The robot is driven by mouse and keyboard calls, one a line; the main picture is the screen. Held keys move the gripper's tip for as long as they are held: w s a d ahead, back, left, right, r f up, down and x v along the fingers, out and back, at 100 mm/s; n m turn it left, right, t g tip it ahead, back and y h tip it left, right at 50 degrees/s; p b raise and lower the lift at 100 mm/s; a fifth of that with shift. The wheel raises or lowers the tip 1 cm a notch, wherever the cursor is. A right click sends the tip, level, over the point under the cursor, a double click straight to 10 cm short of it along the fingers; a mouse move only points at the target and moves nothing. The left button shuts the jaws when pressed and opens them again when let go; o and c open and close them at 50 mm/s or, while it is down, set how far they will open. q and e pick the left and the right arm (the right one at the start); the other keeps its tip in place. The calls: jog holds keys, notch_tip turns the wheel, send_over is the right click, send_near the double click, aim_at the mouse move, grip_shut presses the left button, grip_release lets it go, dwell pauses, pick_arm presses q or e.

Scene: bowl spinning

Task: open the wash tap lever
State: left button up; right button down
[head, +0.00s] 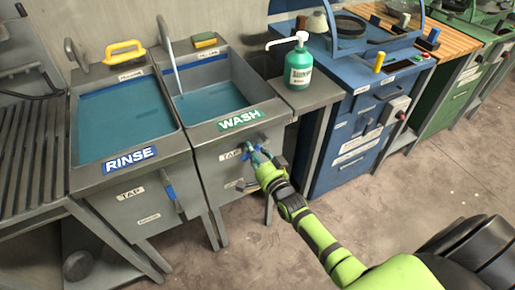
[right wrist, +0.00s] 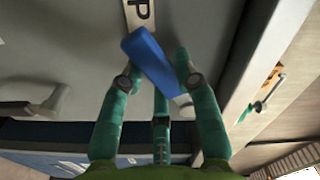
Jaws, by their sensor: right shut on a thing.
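The wash sink (head: 220,128) has a green WASH label on its front rim and a TAP plate below it. The blue wash tap lever (right wrist: 148,58) shows in the right wrist view, slanting across the picture under the TAP plate (right wrist: 138,14). My right gripper (head: 256,155) is at the front panel of the wash sink. In the right wrist view its teal fingers (right wrist: 157,85) stand on both sides of the lever, shut on it. In the head view the fingers mostly hide the lever. My left gripper is in neither view.
The rinse sink (head: 130,172), with its own blue lever (head: 171,192), stands to the left. A green soap bottle (head: 299,65) is on the ledge at right. A blue cabinet (head: 352,135) stands further right. The floor (head: 290,240) in front is clear.

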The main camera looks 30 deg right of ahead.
jog(key=m, duration=0.1)
jog(key=r+m, duration=0.1)
jog(key=shift+a+r+m+p, duration=0.15)
jog(key=shift+a+m+p, duration=0.15)
jog(key=shift+m+p, duration=0.1)
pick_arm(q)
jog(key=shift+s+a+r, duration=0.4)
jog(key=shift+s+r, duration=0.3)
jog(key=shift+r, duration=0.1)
pick_arm(e)
jog(key=shift+a+r+m, duration=0.1)
jog(key=shift+r+m, duration=0.2)
jog(key=shift+m, duration=0.5)
jog(key=shift+a+r+m, duration=0.1)
jog(key=shift+r+m, duration=0.2)
jog(key=shift+m, duration=0.5)
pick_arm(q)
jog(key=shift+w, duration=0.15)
pick_arm(e)
jog(key=c, duration=0.9)
grip_release()
